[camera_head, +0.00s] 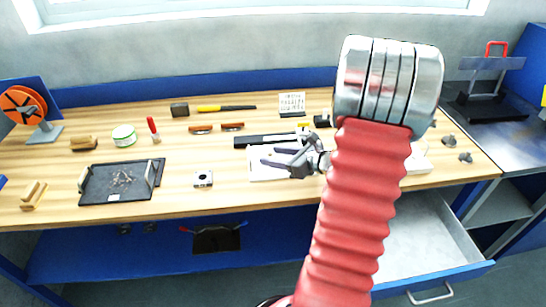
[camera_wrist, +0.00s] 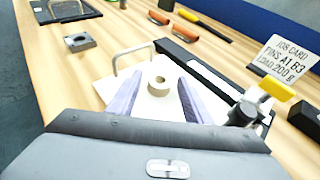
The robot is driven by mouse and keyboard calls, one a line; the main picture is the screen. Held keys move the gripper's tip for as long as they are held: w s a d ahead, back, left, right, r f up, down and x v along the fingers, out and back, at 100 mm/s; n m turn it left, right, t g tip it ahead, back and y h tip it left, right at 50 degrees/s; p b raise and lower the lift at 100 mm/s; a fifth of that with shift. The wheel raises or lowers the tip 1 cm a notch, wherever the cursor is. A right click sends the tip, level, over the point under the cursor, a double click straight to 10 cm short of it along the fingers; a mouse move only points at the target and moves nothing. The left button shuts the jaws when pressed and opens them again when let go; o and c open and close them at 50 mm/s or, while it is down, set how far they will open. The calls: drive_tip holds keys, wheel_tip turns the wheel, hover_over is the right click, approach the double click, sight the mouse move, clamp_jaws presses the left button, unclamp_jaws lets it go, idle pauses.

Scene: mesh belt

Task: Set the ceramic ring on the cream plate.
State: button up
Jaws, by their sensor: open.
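The ceramic ring (camera_wrist: 158,87) is a small beige ring with a round hole, seen in the wrist view. It appears to lie flat on the cream plate (camera_wrist: 118,90), a pale plate with a wire handle. My gripper (camera_wrist: 160,78) is open, with one grey-purple finger on each side of the ring and visible gaps between. In the head view my gripper (camera_head: 269,155) is low over the cream plate (camera_head: 262,175). There the ring cannot be made out. The wrist view does not show clearly how high the fingertips are above the plate.
A metal block with a hole (camera_head: 203,179) stands left of the plate. A dark tray (camera_head: 95,195) with handles lies farther left. A black bar (camera_head: 255,141) lies behind the plate, near a job card (camera_head: 292,101). Bare wood shows between the tray and block.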

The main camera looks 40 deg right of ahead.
drive_tip(key=v, duration=1.1)
drive_tip(key=shift+s, duration=0.3)
drive_tip(key=w+a+r+n+g+y, duration=0.15)
drive_tip(key=a+n+g, duration=0.25)
drive_tip(key=a+n, duration=0.5)
drive_tip(key=a+r+n+g+y, duration=0.25)
drive_tip(key=a+n, duration=0.25)
drive_tip(key=a, duration=0.9)
drive_tip(key=s+a+r+n+h, duration=0.3)
drive_tip(key=a+n, duration=0.2)
drive_tip(key=n, duration=0.5)
drive_tip(key=s+a+r+n+g+h, duration=0.1)
drive_tip(key=s+a+r+n+h, duration=0.2)
drive_tip(key=a+n, duration=0.3)
drive_tip(key=shift+s+a+n+h, duration=0.3)
drive_tip(key=shift+s+n, duration=0.3)
drive_tip(key=shift+n, duration=1.3)
drive_tip(key=shift+r, duration=0.1)
